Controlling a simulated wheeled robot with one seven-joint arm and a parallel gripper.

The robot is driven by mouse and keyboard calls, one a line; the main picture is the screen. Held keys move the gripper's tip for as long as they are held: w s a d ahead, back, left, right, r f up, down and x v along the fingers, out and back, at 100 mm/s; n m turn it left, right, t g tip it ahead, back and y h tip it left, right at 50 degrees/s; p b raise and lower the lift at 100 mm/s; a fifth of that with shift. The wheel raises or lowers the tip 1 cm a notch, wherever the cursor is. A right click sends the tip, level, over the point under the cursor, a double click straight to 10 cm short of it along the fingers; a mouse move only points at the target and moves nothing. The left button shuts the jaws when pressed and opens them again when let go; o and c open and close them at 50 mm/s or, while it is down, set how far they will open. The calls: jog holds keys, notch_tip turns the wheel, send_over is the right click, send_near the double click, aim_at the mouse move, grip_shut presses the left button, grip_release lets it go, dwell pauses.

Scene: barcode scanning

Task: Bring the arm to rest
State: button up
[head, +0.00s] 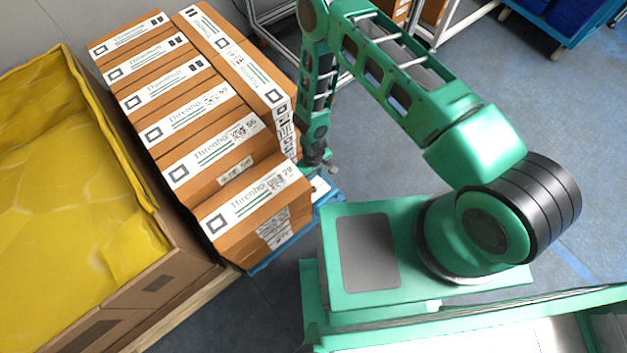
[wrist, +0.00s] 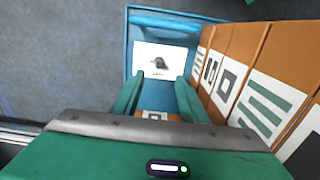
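My green arm reaches back and then down beside the stacked boxes. My gripper (head: 328,168) hangs low near the right side of the stack, above the blue pallet (head: 327,208). In the wrist view, its two green fingers (wrist: 157,92) are apart with nothing held between them. Beyond the fingertips, a white panel (wrist: 150,52) with a dark shape on it lies within the blue pallet. I cannot tell whether that shape is printed or a separate object.
Orange-brown boxes (head: 215,150) with white labels stand in rows close beside my gripper. A large carton (head: 150,300) lined with yellow sheeting (head: 70,180) fills the left. Metal racks and a blue cart (head: 560,30) stand behind. Blue-grey floor (head: 560,100) is open to the right.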

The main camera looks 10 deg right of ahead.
jog(key=shift+r, duration=0.5)
